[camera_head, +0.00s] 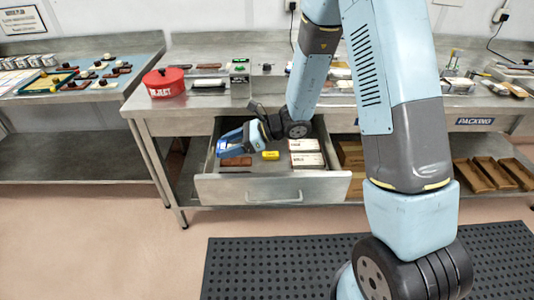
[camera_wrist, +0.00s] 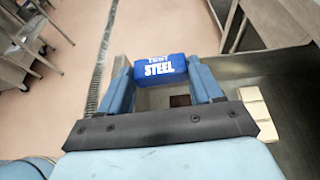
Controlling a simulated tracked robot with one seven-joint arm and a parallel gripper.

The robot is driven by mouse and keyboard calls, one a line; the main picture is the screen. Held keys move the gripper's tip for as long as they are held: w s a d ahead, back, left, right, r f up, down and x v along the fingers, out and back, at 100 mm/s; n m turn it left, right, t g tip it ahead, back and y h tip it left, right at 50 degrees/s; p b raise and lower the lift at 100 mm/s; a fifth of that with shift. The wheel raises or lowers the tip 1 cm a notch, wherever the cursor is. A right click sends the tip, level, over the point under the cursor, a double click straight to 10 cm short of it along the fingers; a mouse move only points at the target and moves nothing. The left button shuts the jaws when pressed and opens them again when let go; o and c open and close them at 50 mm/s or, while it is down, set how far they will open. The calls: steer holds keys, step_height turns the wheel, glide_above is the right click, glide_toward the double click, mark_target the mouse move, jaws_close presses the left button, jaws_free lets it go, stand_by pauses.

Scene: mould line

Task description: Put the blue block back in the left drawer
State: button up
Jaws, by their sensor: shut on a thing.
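The blue block (camera_wrist: 160,69), with white "TEST STEEL" lettering, is held between the fingertips of my gripper (camera_wrist: 160,76) in the wrist view. In the head view my gripper (camera_head: 228,145) is over the left part of the open left drawer (camera_head: 270,189), and the blue block (camera_head: 224,153) shows at its tip. The block appears above the drawer floor; whether it touches anything below cannot be told. Part of the drawer's inside is hidden behind my gripper and wrist.
The drawer holds a reddish-brown block (camera_head: 236,161), a yellow object (camera_head: 271,155) and white boxes (camera_head: 308,160) on the right. A red round tin (camera_head: 165,83) and other items stand on the worktop above. Brown trays (camera_head: 470,175) lie on the lower shelf at right.

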steer(key=w+d+f, duration=0.3)
steer(key=d, duration=0.5)
glide_above(270, 170)
steer(key=a, duration=0.1)
steer(key=f, duration=0.4)
steer(key=shift+a+f, duration=0.2)
steer(key=shift+f, duration=0.15)
steer(key=shift+w+d+f, duration=0.1)
steer(key=shift+d+f, duration=0.45)
steer(key=shift+f, duration=1.6)
steer(key=shift+f, duration=0.6)
steer(key=o, duration=1.1)
steer(key=shift+f, duration=0.1)
